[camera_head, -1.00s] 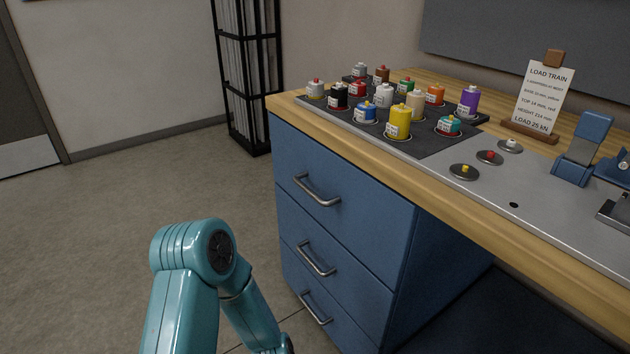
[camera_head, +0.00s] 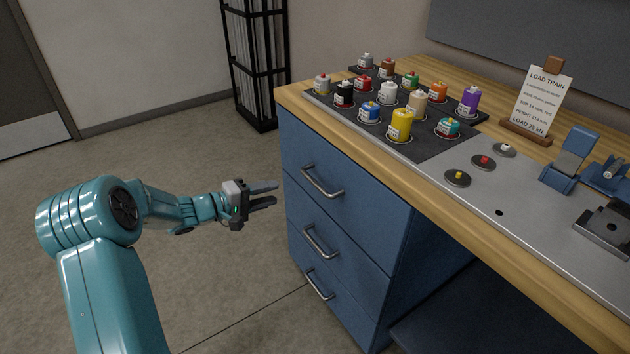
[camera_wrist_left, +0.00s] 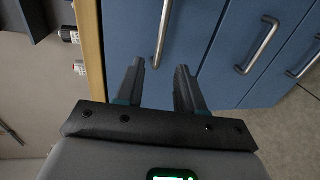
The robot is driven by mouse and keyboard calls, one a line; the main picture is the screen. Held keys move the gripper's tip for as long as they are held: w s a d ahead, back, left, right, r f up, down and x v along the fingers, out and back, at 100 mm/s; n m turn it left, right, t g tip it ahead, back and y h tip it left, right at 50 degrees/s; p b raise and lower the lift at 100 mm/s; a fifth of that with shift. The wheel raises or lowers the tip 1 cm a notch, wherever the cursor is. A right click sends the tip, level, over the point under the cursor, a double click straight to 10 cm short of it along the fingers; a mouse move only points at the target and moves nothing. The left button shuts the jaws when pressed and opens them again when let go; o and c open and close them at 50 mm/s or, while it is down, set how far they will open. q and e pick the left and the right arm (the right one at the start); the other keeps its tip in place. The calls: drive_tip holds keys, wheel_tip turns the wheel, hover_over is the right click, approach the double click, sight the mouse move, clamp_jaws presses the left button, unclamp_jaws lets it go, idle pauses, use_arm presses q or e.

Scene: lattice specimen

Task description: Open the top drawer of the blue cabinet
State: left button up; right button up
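The blue cabinet (camera_head: 398,262) stands under the wooden worktop, with three drawers one above another, all closed. The top drawer (camera_head: 358,208) has a silver bar handle (camera_head: 322,182). My left gripper (camera_head: 270,194) is open and empty, to the left of the top drawer and apart from its handle. In the left wrist view, the left gripper (camera_wrist_left: 160,82) shows two spread dark fingers pointing at the cabinet front. The top handle (camera_wrist_left: 162,34) lies beyond them, between the fingertips in the picture. My right gripper is not in view.
The middle handle (camera_head: 320,241) and bottom handle (camera_head: 319,285) stick out below. The worktop edge (camera_head: 420,186) overhangs the drawers. Several coloured weights stand on a dark mat (camera_head: 432,146) above. A black rack (camera_head: 256,70) stands behind. The floor left of the cabinet is clear.

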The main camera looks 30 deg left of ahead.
sight(313, 184)
use_arm(q)
drive_tip(key=x, duration=1.4)
drive_tip(key=shift+w+d+f, duration=0.15)
drive_tip(key=shift+w+d, duration=0.05)
clamp_jaws()
